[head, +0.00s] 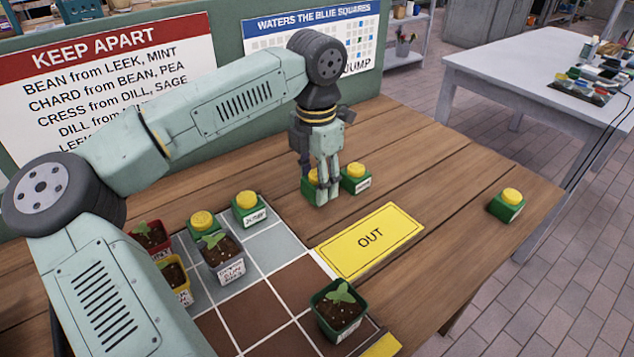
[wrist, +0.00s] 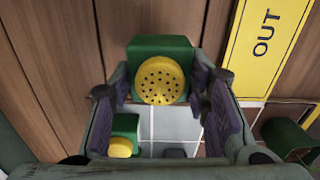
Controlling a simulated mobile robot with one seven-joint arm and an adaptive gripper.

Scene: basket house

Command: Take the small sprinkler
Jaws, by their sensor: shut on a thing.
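My gripper (head: 325,188) points down over the wooden table, behind the yellow OUT mat. Its fingers are shut on a green sprinkler with a yellow cap (head: 311,181). In the wrist view this sprinkler (wrist: 160,82) sits between the purple finger pads, its holed cap facing the camera. Its label is hidden, and I cannot tell whether it touches the table. A similar sprinkler (head: 356,179) stands close on its right. Two more, one (head: 249,208) with a label and one (head: 201,221), stand at the grid's back edge. Another (head: 507,205) stands alone at the table's right.
The OUT mat (head: 369,241) is empty. The tiled grid (head: 258,299) holds potted seedlings, including a green pot (head: 338,310) near its right edge. A sign board (head: 229,58) stands behind the table. Bare wood lies between the mat and the lone sprinkler.

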